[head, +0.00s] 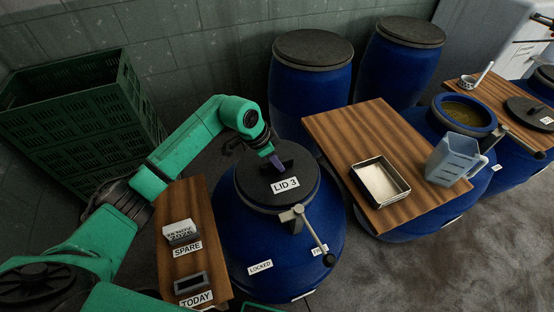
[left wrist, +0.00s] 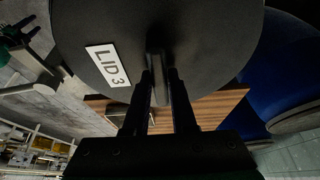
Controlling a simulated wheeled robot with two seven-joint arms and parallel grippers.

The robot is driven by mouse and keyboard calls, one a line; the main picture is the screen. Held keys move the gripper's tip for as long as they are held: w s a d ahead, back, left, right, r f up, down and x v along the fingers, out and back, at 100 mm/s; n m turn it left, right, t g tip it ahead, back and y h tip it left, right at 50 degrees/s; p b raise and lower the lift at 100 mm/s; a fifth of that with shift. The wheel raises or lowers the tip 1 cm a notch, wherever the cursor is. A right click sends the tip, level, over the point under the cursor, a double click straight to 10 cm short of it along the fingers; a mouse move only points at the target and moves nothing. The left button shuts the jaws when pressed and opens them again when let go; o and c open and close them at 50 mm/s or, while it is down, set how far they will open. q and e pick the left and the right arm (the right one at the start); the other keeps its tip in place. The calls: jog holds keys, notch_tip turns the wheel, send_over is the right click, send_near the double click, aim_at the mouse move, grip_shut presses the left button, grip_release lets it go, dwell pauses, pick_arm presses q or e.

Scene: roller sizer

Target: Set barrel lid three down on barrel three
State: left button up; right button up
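Barrel lid three (head: 300,196) is a dark round disc with a white "LID 3" label and a raised bar handle. In the head view it covers the mouth of the blue barrel three (head: 240,232); I cannot tell whether it rests fully on the rim. My left gripper (head: 275,162) is at the handle on top of the lid. In the left wrist view my left fingers (left wrist: 160,95) lie on both sides of the handle and appear shut on it, with the lid (left wrist: 205,45) filling the upper middle.
A clamp lever (head: 316,236) hangs at the barrel's front, near the "FREE" label. A wooden board (head: 335,125) with a metal tray (head: 380,181) and a blue jug (head: 452,161) stands to the right. A narrow board (head: 195,262) and green crates (head: 75,115) are left; closed barrels (head: 312,85) stand behind.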

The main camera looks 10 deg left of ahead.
pick_arm(q)
jog(key=o, duration=0.3)
jog(key=shift+r, duration=0.1)
jog(key=shift+r, duration=0.25)
jog(key=b+v, duration=0.2)
jog(key=v, duration=1)
jog(key=shift+r, duration=0.3)
